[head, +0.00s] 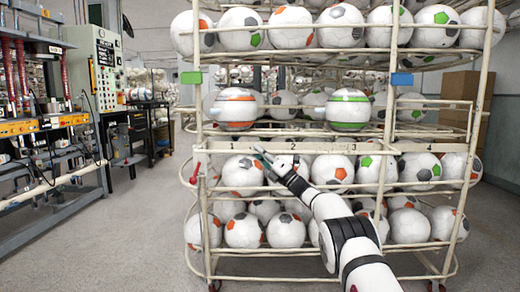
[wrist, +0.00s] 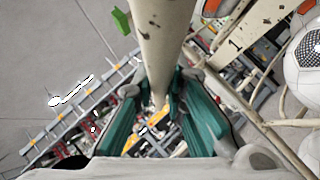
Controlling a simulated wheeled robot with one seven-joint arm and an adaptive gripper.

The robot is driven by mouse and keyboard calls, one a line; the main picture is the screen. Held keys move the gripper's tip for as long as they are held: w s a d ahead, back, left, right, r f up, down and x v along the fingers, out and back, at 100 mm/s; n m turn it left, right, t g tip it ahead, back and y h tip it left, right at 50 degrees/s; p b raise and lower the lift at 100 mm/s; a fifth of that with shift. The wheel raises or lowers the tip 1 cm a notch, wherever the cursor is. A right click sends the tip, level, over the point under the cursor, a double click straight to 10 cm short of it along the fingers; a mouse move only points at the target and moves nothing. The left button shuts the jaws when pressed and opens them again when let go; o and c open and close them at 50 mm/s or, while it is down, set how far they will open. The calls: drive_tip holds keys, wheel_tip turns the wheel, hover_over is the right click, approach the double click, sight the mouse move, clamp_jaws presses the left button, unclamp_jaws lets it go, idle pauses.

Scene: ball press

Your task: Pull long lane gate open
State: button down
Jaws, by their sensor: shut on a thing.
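The long lane gate is a cream tubular bar (wrist: 163,40) with chipped paint. In the wrist view it runs from the top centre down between the teal fingers of my gripper (wrist: 158,112). The fingers are closed around it, and the exact contact is partly hidden. In the head view my gripper (head: 262,157) is at the front of the ball rack, left of its middle, by the numbered rail (head: 340,147). The bar it holds is hard to make out there.
The rack holds several rows of soccer balls (head: 244,172) behind cream tubes. A ball (wrist: 306,62) is close on the right in the wrist view. Machinery (head: 40,110) stands at the left, with clear grey floor (head: 130,220) between. Cardboard boxes (head: 460,95) are at the right.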

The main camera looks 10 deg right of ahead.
drive_tip(key=shift+s+f+n+g+y, duration=0.15)
drive_tip(key=shift+f+n+g+y, duration=0.25)
drive_tip(key=shift+n+y, duration=0.2)
drive_tip(key=shift+f, duration=1)
drive_tip(key=shift+w+f, duration=0.1)
drive_tip(key=shift+w, duration=0.1)
drive_tip(key=c, duration=1.6)
unclamp_jaws()
drive_tip(key=shift+d, duration=0.1)
drive_tip(key=v, duration=1.2)
